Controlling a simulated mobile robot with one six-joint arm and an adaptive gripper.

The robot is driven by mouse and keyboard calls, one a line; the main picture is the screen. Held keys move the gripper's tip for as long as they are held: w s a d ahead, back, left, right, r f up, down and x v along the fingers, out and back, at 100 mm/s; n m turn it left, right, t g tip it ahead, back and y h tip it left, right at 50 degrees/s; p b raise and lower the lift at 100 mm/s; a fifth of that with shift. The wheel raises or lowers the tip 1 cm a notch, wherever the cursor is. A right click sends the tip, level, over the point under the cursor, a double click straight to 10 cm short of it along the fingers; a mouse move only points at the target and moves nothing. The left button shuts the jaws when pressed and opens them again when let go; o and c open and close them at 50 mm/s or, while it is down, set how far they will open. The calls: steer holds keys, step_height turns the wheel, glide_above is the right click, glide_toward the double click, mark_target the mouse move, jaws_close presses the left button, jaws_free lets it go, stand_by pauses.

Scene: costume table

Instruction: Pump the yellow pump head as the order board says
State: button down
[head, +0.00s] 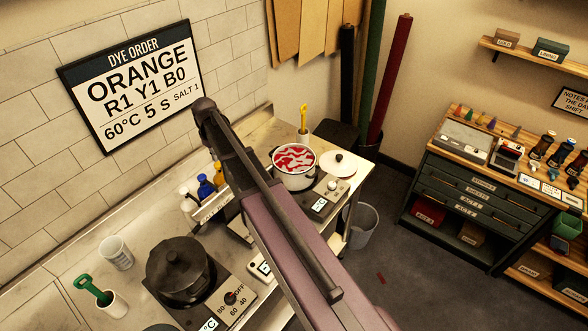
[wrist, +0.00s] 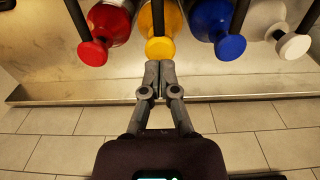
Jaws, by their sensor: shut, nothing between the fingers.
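The order board (head: 132,88) on the tiled wall reads DYE ORDER, ORANGE, R1 Y1 B0, 60°C 5 S, SALT 1. In the wrist view the yellow pump head (wrist: 160,48) is at top centre, on a yellow bottle. My gripper (wrist: 153,68) is shut and empty, its fingertips close to the yellow pump head; I cannot tell whether they touch. Red (wrist: 93,53), blue (wrist: 230,47) and white (wrist: 294,47) pump heads stand beside it. In the head view my arm hides most of the bottles; a blue one (head: 206,186) shows.
A pot with red and white contents (head: 295,160) stands on a hot plate at the counter's far end. A dark lidded pot (head: 180,270) sits on a nearer hot plate. A white cup (head: 117,252) and a green-handled tool (head: 92,288) stand at left.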

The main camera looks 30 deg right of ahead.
mark_target(218, 164)
steer(key=shift+f+b, duration=1.65)
steer(key=shift+f, duration=0.1)
steer(key=shift+r, duration=0.2)
steer(key=shift+r+p, duration=1.8)
steer(key=shift+p, duration=0.2)
step_height(218, 164, up, 6)
steer(key=p, duration=0.6)
steer(key=shift+f, duration=0.1)
steer(key=s+f+m+b, duration=0.1)
steer(key=s+f+b, duration=0.5)
steer(key=s, duration=0.1)
steer(key=s+f+m+b, duration=0.1)
steer(key=s+f+b, duration=0.5)
steer(key=s, duration=0.2)
steer(key=s+f+m+b, duration=0.2)
steer(key=s+f+b, duration=0.4)
steer(key=s, duration=0.2)
steer(key=shift+s+f, duration=0.15)
steer(key=shift+s, duration=0.05)
steer(key=shift+s+f+b, duration=0.2)
steer(key=shift+s+b, duration=0.2)
steer(key=shift+b, duration=0.05)
